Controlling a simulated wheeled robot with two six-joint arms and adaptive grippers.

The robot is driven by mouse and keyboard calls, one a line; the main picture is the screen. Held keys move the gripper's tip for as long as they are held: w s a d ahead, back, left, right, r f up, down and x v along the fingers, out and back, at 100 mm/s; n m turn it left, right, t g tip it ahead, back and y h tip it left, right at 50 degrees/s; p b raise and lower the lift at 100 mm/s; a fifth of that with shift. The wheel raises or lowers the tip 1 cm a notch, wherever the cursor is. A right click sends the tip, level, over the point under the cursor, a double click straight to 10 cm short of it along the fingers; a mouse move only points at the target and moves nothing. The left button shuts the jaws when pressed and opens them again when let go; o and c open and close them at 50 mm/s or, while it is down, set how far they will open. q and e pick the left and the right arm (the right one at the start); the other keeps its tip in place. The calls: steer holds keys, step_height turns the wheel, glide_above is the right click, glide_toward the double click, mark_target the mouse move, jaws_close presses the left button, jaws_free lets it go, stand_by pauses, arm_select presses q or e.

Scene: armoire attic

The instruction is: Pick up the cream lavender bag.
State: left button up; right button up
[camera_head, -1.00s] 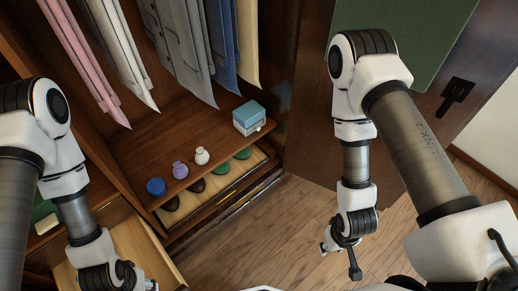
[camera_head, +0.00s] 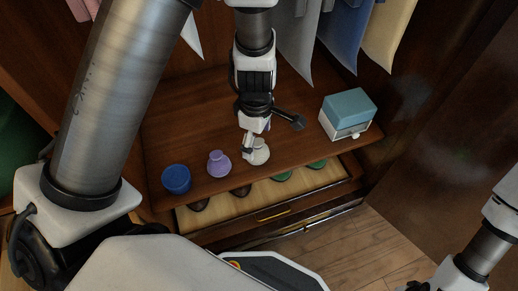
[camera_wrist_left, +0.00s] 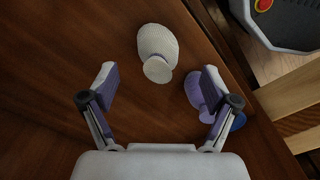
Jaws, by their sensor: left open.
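The cream lavender bag (camera_head: 260,154) stands on the wooden shelf (camera_head: 195,130), at the right end of a short row, partly behind my gripper in the head view. It is a pale, textured pouch with a flared top, and it also shows in the left wrist view (camera_wrist_left: 157,44). My left gripper (camera_head: 270,137) is open just above and beside it. In the left wrist view the bag lies beyond the open fingers (camera_wrist_left: 158,80), roughly centred between them, with nothing held. My right arm's lower part shows at the bottom right, its fingers outside the frame.
A purple bag (camera_head: 218,164) stands close beside, behind one finger in the wrist view (camera_wrist_left: 196,90). A blue item (camera_head: 176,178) stands further left. A blue-lidded box (camera_head: 348,112) is at right. Below is a partly open drawer (camera_head: 312,183); clothes hang above.

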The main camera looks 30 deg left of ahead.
mark_target(258, 152)
arm_select(q)
steer(key=shift+s+f+b, duration=0.1)
steer(key=shift+f+b, duration=0.2)
steer(key=shift+f, duration=0.45)
steer(key=f+b, duration=0.2)
steer(key=f, duration=0.1)
steer(key=f+b, duration=0.1)
steer(key=shift+w+d+f, duration=0.1)
steer(key=shift+w+f, duration=0.15)
steer(key=shift+f, duration=0.15)
steer(key=shift+r, duration=0.2)
steer(key=c, duration=1.1)
steer(key=shift+s, duration=0.1)
